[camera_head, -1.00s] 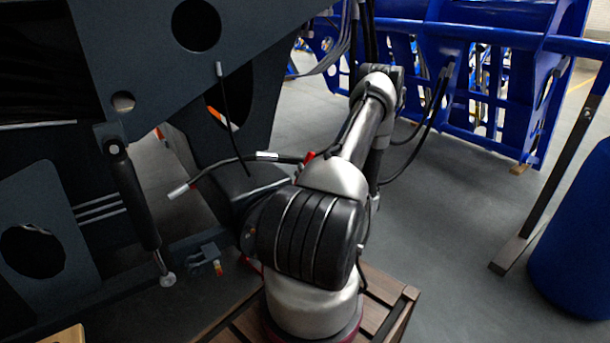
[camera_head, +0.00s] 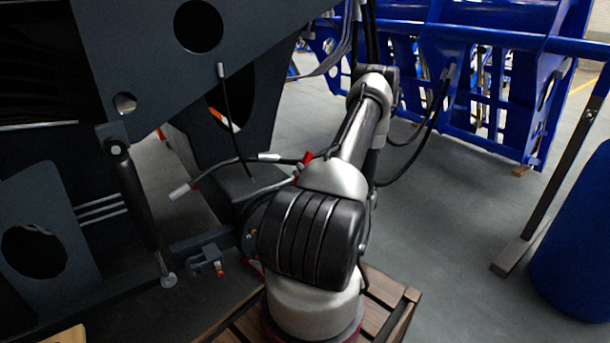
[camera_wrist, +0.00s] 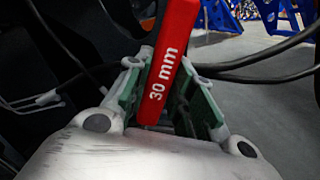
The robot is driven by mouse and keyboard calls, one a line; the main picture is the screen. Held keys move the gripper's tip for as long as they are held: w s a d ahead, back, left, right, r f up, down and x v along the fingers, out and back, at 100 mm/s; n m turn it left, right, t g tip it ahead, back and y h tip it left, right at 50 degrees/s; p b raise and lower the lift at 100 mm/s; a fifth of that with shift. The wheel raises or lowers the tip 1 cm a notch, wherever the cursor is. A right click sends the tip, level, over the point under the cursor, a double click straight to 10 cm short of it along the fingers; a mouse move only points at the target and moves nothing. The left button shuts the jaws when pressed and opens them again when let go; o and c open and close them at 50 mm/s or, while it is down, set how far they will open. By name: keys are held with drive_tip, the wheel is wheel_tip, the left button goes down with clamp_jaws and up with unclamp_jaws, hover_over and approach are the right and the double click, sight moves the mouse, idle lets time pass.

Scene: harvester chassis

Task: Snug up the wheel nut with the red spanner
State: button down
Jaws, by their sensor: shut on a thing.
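The red spanner (camera_wrist: 171,62), marked "30 mm", stands between the green-padded fingers of my gripper (camera_wrist: 164,72) in the wrist view. My gripper is shut on it. The spanner runs up and away out of the top of that view, so its far end is not seen. In the head view a small red piece (camera_head: 305,159), seemingly the spanner, shows just left of my arm. My gripper is hidden behind my arm there. I cannot make out the wheel nut in either view.
The dark harvester chassis (camera_head: 140,60) fills the left, with a black cylinder (camera_head: 135,205) hanging down. Loose dark hoses (camera_head: 232,120) hang near my arm. A blue frame (camera_head: 500,60) stands behind, and a blue drum (camera_head: 580,235) at right. Grey floor (camera_head: 450,230) between is clear.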

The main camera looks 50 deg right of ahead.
drive_tip(key=shift+w+d, duration=0.2)
drive_tip(key=shift+w, duration=0.5)
drive_tip(key=shift+s+d+f+m, duration=0.15)
drive_tip(key=shift+d+f+m, duration=0.25)
drive_tip(key=shift+d+m, duration=0.2)
drive_tip(key=shift+s+d+f+m, duration=0.15)
drive_tip(key=shift+d+f+m, duration=0.25)
drive_tip(key=shift+d+m, duration=0.15)
drive_tip(key=shift+s+d+f+m, duration=0.25)
drive_tip(key=shift+d+f+m, duration=0.75)
drive_tip(key=shift+f+m, duration=0.05)
